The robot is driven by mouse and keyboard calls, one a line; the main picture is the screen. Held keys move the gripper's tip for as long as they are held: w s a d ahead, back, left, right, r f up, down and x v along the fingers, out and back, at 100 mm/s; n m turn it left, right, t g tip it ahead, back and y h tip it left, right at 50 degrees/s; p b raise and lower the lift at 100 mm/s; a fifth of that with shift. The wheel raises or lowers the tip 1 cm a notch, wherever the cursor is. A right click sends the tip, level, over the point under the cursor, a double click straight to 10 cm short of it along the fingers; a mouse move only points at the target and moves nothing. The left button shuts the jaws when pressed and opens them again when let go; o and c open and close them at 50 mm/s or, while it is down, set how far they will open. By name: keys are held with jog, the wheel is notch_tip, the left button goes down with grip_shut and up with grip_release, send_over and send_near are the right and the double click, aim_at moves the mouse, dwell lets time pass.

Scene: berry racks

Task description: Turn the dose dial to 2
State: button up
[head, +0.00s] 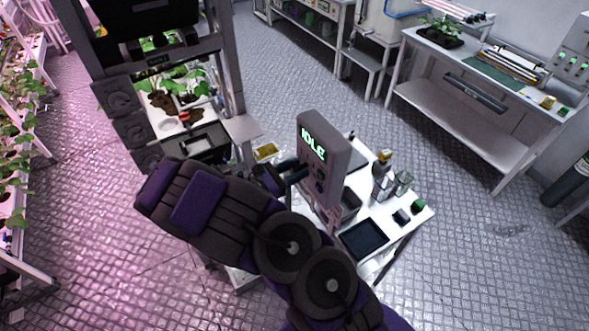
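A grey upright dosing unit (342,156) stands on a small white table in the middle of the head view. My gripper (294,172) is at the left of this front face, close to the controls. I cannot tell whether it touches them or whether its fingers are open. My purple and black arm hides the lower left part of the table.
A rack with seedlings (185,85) stands at the left behind my arm. A bench (440,104) is at the back right. The floor right of the table is clear.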

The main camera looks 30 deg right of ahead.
jog(key=o, duration=0.3)
jog(key=a, duration=1.7)
jog(key=shift+s+a+b, duration=0.25)
jog(key=shift+b, duration=0.15)
